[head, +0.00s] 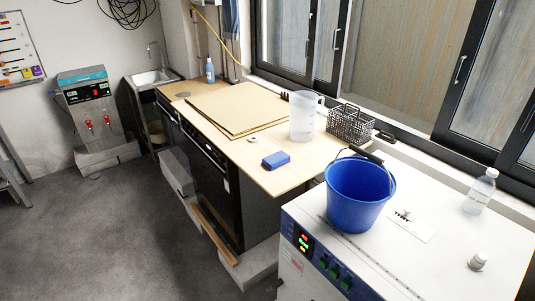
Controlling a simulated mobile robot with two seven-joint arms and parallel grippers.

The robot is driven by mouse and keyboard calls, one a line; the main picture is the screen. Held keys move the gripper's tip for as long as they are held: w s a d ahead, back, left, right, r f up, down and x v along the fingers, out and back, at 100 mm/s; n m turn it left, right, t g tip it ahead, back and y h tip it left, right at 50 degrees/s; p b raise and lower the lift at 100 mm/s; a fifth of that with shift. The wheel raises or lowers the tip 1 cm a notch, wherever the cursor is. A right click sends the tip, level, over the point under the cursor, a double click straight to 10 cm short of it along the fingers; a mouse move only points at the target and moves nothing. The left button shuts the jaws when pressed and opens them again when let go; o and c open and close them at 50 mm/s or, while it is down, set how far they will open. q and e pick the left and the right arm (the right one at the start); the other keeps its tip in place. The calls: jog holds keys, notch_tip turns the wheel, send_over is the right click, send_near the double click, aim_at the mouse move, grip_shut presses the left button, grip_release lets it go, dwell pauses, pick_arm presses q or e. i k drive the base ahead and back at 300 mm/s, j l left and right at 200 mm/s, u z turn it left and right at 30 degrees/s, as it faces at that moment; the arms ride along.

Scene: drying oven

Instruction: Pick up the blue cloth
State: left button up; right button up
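The blue cloth (276,160) lies folded on the light wooden counter (240,155), close to its front edge. It shows as a small flat blue block. Neither of my grippers shows in the head view.
A blue bucket (357,197) stands on the white oven (440,240) right of the cloth. A clear pitcher (304,118) and a dark wire basket (350,127) stand behind the cloth. A small roll (252,139) and flat boards (232,108) lie to its left.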

aim_at(273, 162)
jog(key=i+j, duration=0.25)
jog(key=i+j+z, duration=0.1)
jog(key=j, duration=0.3)
jog(key=i+j, duration=0.3)
jog(key=j+z, duration=0.05)
